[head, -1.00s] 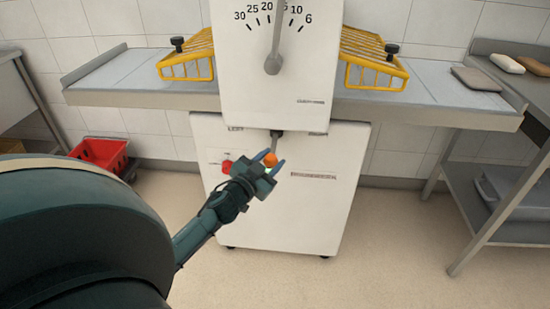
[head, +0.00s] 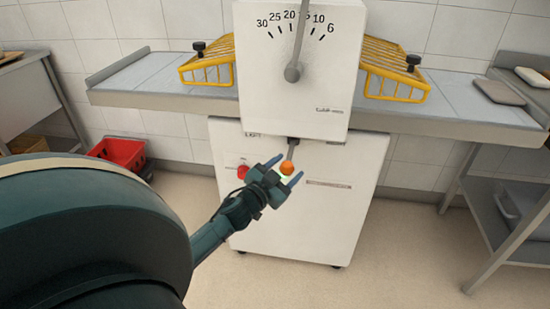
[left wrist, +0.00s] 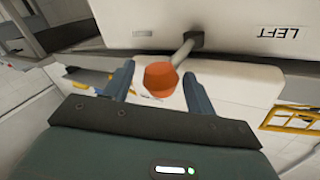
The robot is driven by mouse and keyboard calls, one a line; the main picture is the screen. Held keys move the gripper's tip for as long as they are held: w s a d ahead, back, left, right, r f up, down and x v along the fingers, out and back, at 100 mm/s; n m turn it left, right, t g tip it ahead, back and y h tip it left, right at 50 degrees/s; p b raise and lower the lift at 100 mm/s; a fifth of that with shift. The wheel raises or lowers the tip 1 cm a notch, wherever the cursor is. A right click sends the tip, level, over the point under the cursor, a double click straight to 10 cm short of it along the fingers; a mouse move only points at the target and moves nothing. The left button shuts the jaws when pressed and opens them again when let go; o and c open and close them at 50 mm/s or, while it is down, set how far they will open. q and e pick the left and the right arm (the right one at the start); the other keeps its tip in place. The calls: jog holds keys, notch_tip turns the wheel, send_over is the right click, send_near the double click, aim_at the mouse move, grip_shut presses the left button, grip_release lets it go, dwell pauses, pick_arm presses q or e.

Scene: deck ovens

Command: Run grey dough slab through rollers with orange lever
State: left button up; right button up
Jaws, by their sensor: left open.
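The orange lever knob (head: 287,167) hangs on a short grey rod from under the upper housing of the white sheeter (head: 290,200). My left gripper (head: 286,169) is open, with the knob between or just ahead of its two blue fingers. In the left wrist view the orange lever (left wrist: 160,80) stands between the open fingertips (left wrist: 157,82), with gaps at both sides. The grey dough slab (head: 499,92) lies flat on the right end of the sheeter's belt table (head: 450,105). My right gripper is not in view.
Yellow wire guards (head: 398,75) stand on both sides of the housing. A grey dial lever (head: 293,73) points near 15 on its scale. A red button (head: 242,171) is left of my gripper. A red crate (head: 119,152) sits on the floor at left.

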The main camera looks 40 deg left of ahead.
pick_arm(q)
jog(key=s+d, duration=0.1)
jog(key=s, duration=1.1)
jog(key=shift+s+p, duration=0.25)
jog(key=shift+p, duration=0.1)
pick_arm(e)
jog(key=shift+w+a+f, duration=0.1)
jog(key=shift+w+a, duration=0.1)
